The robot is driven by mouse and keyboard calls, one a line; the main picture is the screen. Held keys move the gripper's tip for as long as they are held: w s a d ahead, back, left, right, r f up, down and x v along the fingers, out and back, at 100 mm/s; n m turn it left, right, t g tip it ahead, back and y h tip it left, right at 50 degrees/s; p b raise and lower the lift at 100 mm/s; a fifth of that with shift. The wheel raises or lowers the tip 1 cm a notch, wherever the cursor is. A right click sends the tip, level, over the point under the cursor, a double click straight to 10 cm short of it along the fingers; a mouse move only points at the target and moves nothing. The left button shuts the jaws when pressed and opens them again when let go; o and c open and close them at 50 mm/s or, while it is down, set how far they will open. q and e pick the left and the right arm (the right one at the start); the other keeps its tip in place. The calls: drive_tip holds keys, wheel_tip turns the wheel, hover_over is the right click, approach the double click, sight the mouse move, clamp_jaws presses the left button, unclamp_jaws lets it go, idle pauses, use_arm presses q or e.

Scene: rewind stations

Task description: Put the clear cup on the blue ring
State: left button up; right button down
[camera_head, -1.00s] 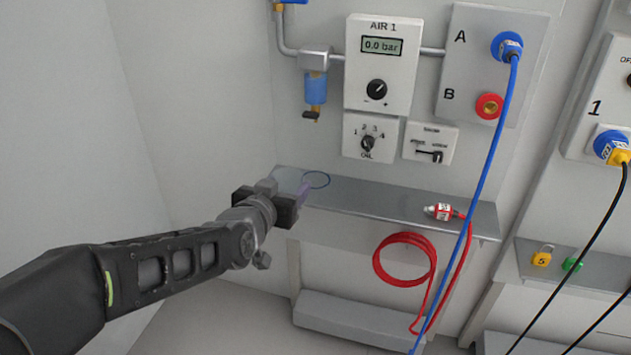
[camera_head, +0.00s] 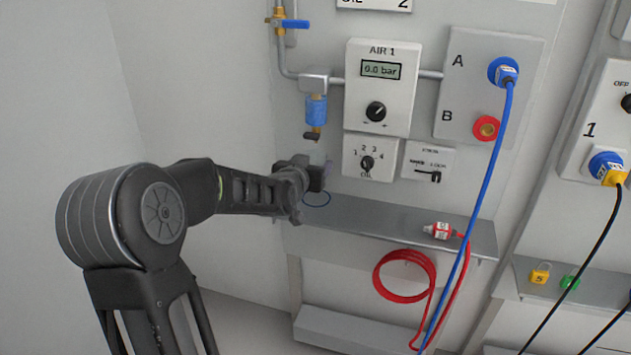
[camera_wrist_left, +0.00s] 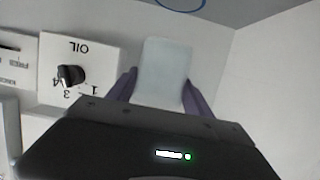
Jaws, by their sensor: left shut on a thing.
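My left gripper (camera_head: 318,172) is shut on the clear cup (camera_wrist_left: 165,72), which shows pale and see-through between the two purple fingers in the left wrist view. In the head view only a faint part of the cup (camera_head: 317,155) shows by the gripper, just under the blue filter bowl; the rest is hidden. The blue ring (camera_head: 316,199) is a thin outline on the left end of the grey shelf, below the gripper. Part of the ring (camera_wrist_left: 180,4) also shows at the top edge of the wrist view. The cup is apart from the ring. My right gripper is not in view.
The blue filter bowl (camera_head: 316,110) with its drain (camera_head: 312,136) hangs close above the gripper. The OIL selector (camera_head: 368,161) is close to the right. A red connector (camera_head: 438,230) lies on the shelf (camera_head: 385,222), whose middle is clear. A blue cable (camera_head: 488,170) hangs in front.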

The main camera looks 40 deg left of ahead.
use_arm(q)
drive_tip(key=x, duration=0.2)
drive_tip(key=shift+w+a+f, duration=0.15)
drive_tip(key=shift+w+f, duration=0.1)
drive_tip(key=shift+f, duration=0.45)
drive_tip(key=shift+f, duration=0.15)
drive_tip(key=shift+w+f+b, duration=0.15)
drive_tip(key=shift+f+b, duration=0.3)
drive_tip(key=shift+f, duration=1.9)
drive_tip(key=shift+f, duration=0.15)
drive_tip(key=o, duration=1.5)
